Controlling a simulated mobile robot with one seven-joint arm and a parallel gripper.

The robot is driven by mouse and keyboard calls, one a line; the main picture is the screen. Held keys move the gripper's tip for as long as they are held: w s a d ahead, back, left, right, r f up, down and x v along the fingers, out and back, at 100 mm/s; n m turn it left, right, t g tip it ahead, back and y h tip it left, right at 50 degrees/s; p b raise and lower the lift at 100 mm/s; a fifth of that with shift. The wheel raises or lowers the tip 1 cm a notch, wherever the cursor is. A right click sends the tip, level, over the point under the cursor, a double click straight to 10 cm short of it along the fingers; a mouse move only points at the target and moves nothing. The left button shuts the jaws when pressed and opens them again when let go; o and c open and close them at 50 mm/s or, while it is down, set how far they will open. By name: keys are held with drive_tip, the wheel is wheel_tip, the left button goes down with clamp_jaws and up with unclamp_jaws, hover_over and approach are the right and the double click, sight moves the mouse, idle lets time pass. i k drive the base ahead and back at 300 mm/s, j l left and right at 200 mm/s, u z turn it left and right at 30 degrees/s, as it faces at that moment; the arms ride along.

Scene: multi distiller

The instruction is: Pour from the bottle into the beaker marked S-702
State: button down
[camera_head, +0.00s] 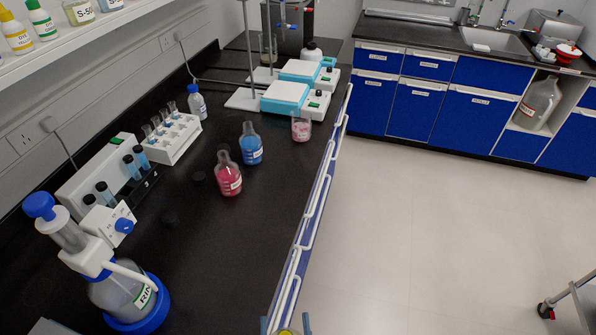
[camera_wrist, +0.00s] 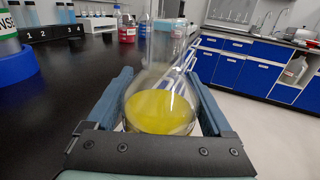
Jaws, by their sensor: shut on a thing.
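My gripper (camera_wrist: 163,92) is shut on a clear round-bodied glass bottle (camera_wrist: 160,112) with yellow liquid in its lower part. The bottle stands upright between the two blue-grey fingers in the wrist view. In the head view only the gripper's fingertips (camera_head: 286,328) show at the bottom edge, with a bit of yellow between them. A glass beaker with pinkish contents (camera_head: 301,128) stands on the black bench near its front edge, further back. It has a label too small to read, so I cannot confirm S-702.
A red-liquid bottle (camera_head: 229,175) and a blue-liquid bottle (camera_head: 252,145) stand left of the beaker. A rinse dispenser (camera_head: 118,290) is at the near left. A tube rack (camera_head: 172,138) and stirrer plates (camera_head: 286,95) are further back. The near bench is mostly clear.

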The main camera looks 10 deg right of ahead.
sight(300, 117)
drive_tip(key=i+l+u, duration=0.15)
drive_tip(key=l, duration=0.15)
drive_tip(key=i+l+u, duration=0.15)
drive_tip(key=l, duration=0.15)
drive_tip(key=i+l+u, duration=0.1)
drive_tip(key=l, duration=0.25)
drive_tip(key=i+l+u, duration=0.15)
drive_tip(key=l, duration=0.2)
